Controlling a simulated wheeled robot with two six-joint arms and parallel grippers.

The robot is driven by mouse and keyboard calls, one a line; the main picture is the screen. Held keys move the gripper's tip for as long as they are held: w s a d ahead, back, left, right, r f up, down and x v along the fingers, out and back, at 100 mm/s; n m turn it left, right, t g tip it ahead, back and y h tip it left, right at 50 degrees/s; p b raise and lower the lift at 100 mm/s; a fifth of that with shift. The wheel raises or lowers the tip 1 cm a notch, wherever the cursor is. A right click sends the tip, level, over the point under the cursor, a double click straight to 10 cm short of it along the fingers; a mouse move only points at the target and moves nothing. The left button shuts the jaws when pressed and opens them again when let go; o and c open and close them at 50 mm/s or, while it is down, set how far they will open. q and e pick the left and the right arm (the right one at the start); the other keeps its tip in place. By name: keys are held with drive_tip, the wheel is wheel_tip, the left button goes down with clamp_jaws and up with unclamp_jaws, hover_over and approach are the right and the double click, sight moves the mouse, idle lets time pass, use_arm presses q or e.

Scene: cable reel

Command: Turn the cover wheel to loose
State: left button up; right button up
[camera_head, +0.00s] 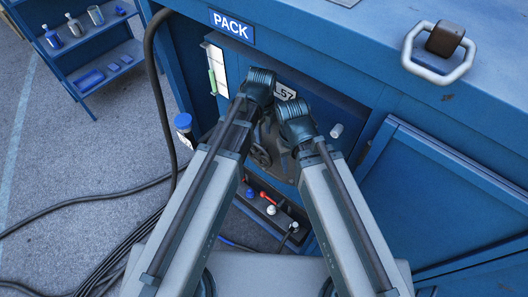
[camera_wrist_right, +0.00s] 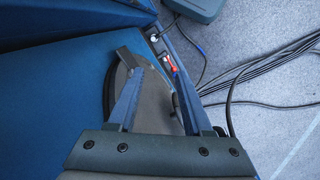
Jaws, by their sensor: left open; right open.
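The cover wheel (camera_head: 260,155) is a dark round part in the open bay of the blue cabinet, below the L57 plate (camera_head: 284,92). My arms hide most of it. My left gripper (camera_head: 264,138) is at the wheel's upper side; its fingers are mostly hidden. My right gripper (camera_head: 284,163) is just right of the wheel. In the right wrist view, its open fingers (camera_wrist_right: 160,76) are spread over a dark disc (camera_wrist_right: 152,112) with a grey block (camera_wrist_right: 129,62) at its edge. Nothing shows held between them. I cannot tell whether either gripper touches the wheel.
A tray (camera_head: 262,222) with a red-handled tool is below the bay. The PACK sign (camera_head: 232,25) is above, and a blue door (camera_head: 440,190) stands at right. Black cables (camera_head: 100,245) lie on the floor at left. A blue shelf (camera_head: 92,45) stands at far left.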

sight(264, 153)
use_arm(q)
drive_tip(key=shift+f, duration=0.2)
wheel_tip(264, 153, down, 14)
drive_tip(key=b, duration=1.3)
drive_tip(key=shift+w+d+r+b, duration=0.15)
drive_tip(key=shift+r+b, duration=0.1)
drive_tip(key=shift+b, duration=0.15)
clamp_jaws()
